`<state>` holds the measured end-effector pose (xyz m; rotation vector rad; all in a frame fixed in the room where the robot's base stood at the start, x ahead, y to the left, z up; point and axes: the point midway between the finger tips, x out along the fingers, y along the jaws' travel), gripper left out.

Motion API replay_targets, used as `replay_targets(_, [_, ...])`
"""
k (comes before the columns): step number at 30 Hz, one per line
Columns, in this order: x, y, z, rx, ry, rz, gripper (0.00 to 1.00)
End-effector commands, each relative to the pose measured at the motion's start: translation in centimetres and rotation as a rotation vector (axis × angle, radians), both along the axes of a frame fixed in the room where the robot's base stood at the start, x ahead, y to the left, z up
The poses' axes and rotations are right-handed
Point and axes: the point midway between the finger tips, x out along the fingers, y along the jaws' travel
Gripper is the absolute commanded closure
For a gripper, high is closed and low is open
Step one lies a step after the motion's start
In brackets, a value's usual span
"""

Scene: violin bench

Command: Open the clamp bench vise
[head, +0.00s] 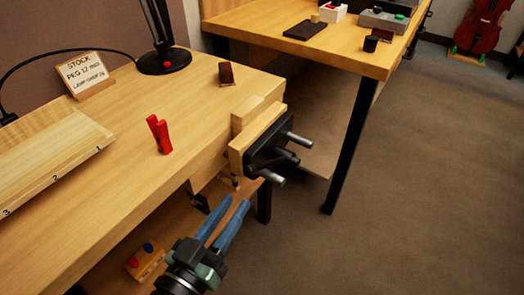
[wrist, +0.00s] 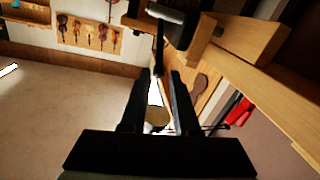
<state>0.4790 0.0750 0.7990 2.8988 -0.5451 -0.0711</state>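The bench vise (head: 268,150) is on the right end of the workbench, with wooden jaws (head: 250,135), a black front plate and grey rods pointing outward. The jaws look close together; any gap between them is hard to make out. In the wrist view the vise (wrist: 205,35) is at the top, with a thin dark bar (wrist: 160,45) beside it. My gripper (head: 237,201) has blue fingers and is below and in front of the vise, apart from it. The wrist view shows the fingers (wrist: 160,76) spread with nothing held between them.
A red clamp (head: 159,134), a dark block (head: 226,74), a black lamp base (head: 164,61) and a sign (head: 85,73) are on the workbench (head: 190,100). A second table (head: 350,45) stands behind with a black leg (head: 348,150).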

Motion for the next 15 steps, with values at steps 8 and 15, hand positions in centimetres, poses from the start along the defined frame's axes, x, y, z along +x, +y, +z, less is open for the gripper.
replay_targets(8, [0.5, -0.4, -0.6, -0.026, -0.004, -0.007, 0.71])
replay_targets(15, [5.1, -2.2, -0.5, -0.026, -0.005, -0.009, 0.71])
